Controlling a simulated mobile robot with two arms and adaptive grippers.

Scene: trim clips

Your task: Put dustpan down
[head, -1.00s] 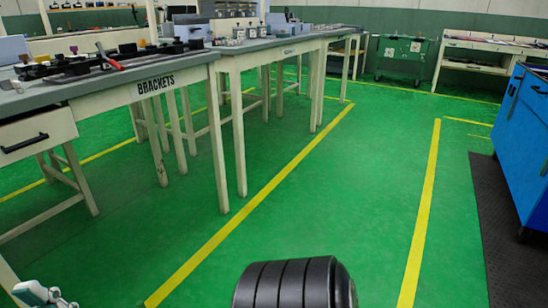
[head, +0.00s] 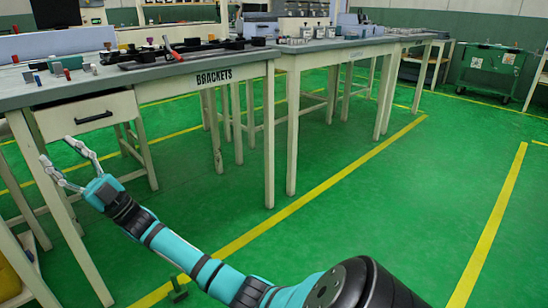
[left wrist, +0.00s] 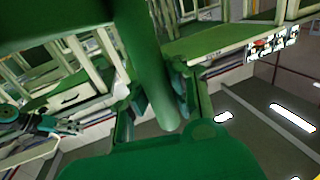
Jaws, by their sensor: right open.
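A green dustpan (left wrist: 165,160) fills the lower middle of the left wrist view, close to the camera. Its thick green handle (left wrist: 148,75) runs down between the dark fingers of my left gripper (left wrist: 160,105), which looks shut on it. The grip contact is partly hidden, and the left gripper is out of the head view. My right gripper (head: 56,149) is open and empty, with fingers spread in front of the drawer end of the brackets workbench (head: 165,85). It also shows at the left edge of the left wrist view (left wrist: 76,128).
The bench top holds a black fixture, small coloured parts and a red-handled tool. A small dark green object (head: 177,290) shows by the yellow floor line, partly hidden by my arm. Green floor is open to the right, with a green cart (head: 492,72) at the back.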

